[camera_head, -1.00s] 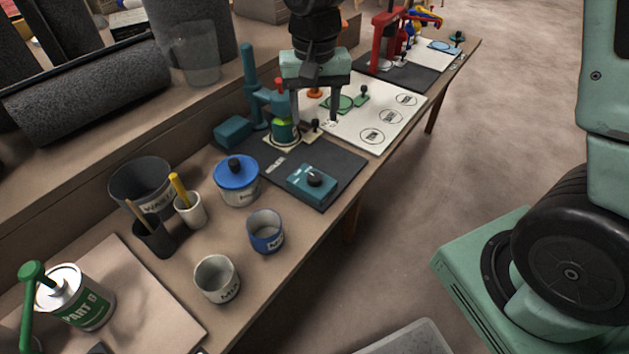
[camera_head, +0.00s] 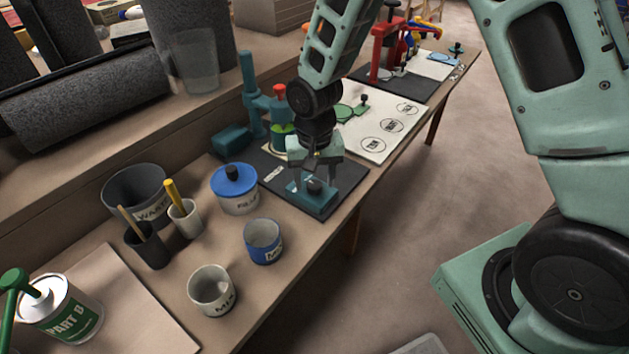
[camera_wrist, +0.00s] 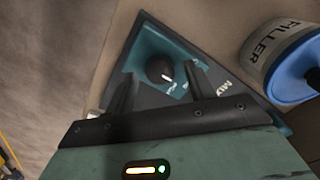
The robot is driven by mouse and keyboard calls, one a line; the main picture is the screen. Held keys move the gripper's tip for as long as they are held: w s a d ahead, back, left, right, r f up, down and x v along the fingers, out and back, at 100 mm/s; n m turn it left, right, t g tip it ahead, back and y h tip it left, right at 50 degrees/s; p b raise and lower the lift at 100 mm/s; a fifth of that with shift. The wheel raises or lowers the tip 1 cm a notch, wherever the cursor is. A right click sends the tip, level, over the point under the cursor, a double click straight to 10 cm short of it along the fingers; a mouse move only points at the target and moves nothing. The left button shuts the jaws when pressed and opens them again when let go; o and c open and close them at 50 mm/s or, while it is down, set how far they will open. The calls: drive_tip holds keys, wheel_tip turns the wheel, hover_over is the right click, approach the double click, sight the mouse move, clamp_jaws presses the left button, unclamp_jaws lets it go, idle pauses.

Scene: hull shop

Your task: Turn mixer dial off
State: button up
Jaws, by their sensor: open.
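The mixer dial is a round black knob (camera_head: 315,186) on a teal control box (camera_head: 318,204), which sits on a dark mat near the table's front edge. In the wrist view the knob (camera_wrist: 159,69) has a white pointer line, with white lettering partly visible on the box (camera_wrist: 143,50). My gripper (camera_head: 312,180) is open above the box. In the wrist view my gripper's two dark fingers (camera_wrist: 158,84) stand apart on either side of the knob, a little short of it in the picture. I cannot tell whether they touch anything.
A teal mixer stand (camera_head: 252,95) with a green cup stands behind the box. A blue-lidded filler tub (camera_head: 236,197) is to the left, with a blue cup (camera_head: 264,245) and a white MIX cup (camera_head: 212,296) nearer. A white board (camera_head: 375,130) lies beyond.

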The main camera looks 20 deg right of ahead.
drive_tip(key=shift+f, duration=0.35)
drive_tip(key=c, duration=1)
drive_tip(key=shift+r, duration=0.1)
drive_tip(key=n+p, duration=0.3)
drive_tip(key=n, duration=0.1)
drive_tip(key=shift+r+n, duration=0.1)
drive_tip(key=shift+n, duration=0.3)
drive_tip(key=n+p, duration=0.3)
drive_tip(key=n, duration=0.2)
